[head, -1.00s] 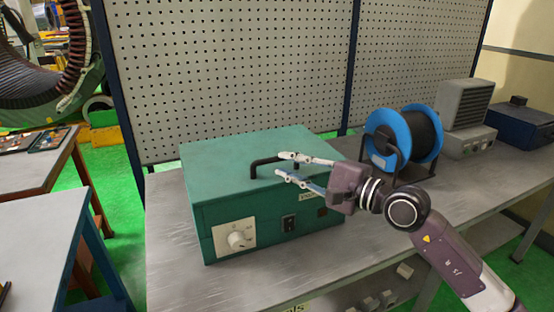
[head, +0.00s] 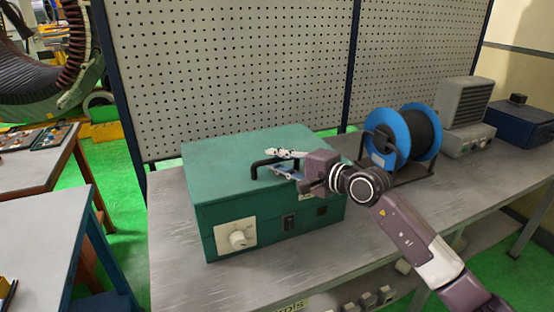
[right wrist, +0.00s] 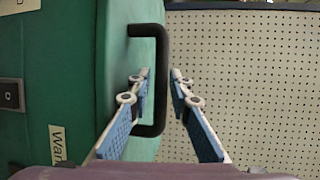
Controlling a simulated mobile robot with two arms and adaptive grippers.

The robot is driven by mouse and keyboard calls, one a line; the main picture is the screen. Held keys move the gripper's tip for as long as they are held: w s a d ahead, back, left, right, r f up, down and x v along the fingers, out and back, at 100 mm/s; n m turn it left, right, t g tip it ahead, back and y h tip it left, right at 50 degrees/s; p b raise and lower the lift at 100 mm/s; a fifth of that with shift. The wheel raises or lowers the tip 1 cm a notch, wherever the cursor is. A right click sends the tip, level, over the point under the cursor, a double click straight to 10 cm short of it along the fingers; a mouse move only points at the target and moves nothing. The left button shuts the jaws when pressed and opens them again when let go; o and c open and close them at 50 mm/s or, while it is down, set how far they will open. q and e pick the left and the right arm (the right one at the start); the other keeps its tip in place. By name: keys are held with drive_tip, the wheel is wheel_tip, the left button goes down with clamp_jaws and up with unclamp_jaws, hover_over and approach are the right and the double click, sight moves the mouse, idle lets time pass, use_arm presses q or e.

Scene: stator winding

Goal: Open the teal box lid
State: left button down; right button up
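The teal box (head: 222,210) stands on the metal workbench, and its lid (head: 225,160) is down. A black bar handle (head: 262,163) is on the lid; in the right wrist view the handle (right wrist: 161,75) shows as an upright bar. My right gripper (head: 280,163) is at the handle, coming in from the right. In the right wrist view the right gripper (right wrist: 160,78) is open, with one finger on each side of the bar. Gaps show there, so it does not look closed on the handle. In the head view the fingers hide part of the handle. My left gripper is not in view.
A blue cable reel (head: 403,138) stands on the bench right of the box, close to my right arm. A grey unit (head: 465,105) and a dark blue box (head: 520,125) are farther right. A perforated panel (head: 230,70) rises behind. The bench (head: 175,265) is bare at front left.

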clamp_jaws()
